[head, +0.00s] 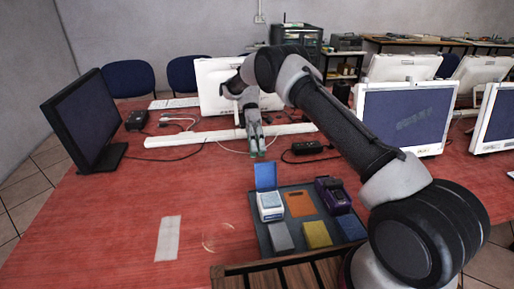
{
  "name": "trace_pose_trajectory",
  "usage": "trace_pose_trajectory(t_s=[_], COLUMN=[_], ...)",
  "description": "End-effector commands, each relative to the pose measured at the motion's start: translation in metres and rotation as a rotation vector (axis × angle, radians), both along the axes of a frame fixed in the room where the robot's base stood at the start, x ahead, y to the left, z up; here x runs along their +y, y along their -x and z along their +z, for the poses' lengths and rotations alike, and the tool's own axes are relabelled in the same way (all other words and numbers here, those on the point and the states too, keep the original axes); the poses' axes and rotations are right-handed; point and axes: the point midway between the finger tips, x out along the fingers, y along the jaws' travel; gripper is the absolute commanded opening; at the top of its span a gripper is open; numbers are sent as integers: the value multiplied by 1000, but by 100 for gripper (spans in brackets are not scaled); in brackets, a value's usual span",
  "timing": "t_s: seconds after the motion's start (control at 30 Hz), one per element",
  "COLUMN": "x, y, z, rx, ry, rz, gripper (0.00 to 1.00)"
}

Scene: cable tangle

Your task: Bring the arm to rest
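My arm reaches up from the lower right, bends near the top middle, and my gripper (257,154) hangs down from its end. The gripper is over the red table (110,215), near the white cable channel (180,140) and a thin light cable. Its fingertips point down and look close together. At this size I cannot tell whether they are apart or shut. I see no object clearly held between them. Whether the fingertips touch the cable or the table is not clear.
A grey tray (262,238) with small devices and coloured blocks lies in front of the gripper. A black monitor (85,120) stands left; white-framed monitors (405,115) stand right. Power strips (307,147) and cables lie about. The table's left front is mostly clear.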

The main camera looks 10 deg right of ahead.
Motion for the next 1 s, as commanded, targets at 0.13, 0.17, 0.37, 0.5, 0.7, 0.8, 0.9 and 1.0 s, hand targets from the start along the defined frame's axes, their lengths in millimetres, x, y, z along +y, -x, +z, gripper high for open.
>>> trace_pose_trajectory(t_s=[0.13,0.17,0.37,0.5,0.7,0.8,0.9,1.0], x=[0,0,0,0,2,-6,-17,-29], y=[-2,-2,-2,-2,-11,3,15,24], z=[1,1,0,0,-20,-52,-54,-38], rx=[0,0,0,0,-79,-101,-157,-219], ry=[0,0,0,14,173,335,469,565], rz=[0,0,0,-9,-137,-242,-343,-442], gripper=[29,29,29,29,29,29,29,29])
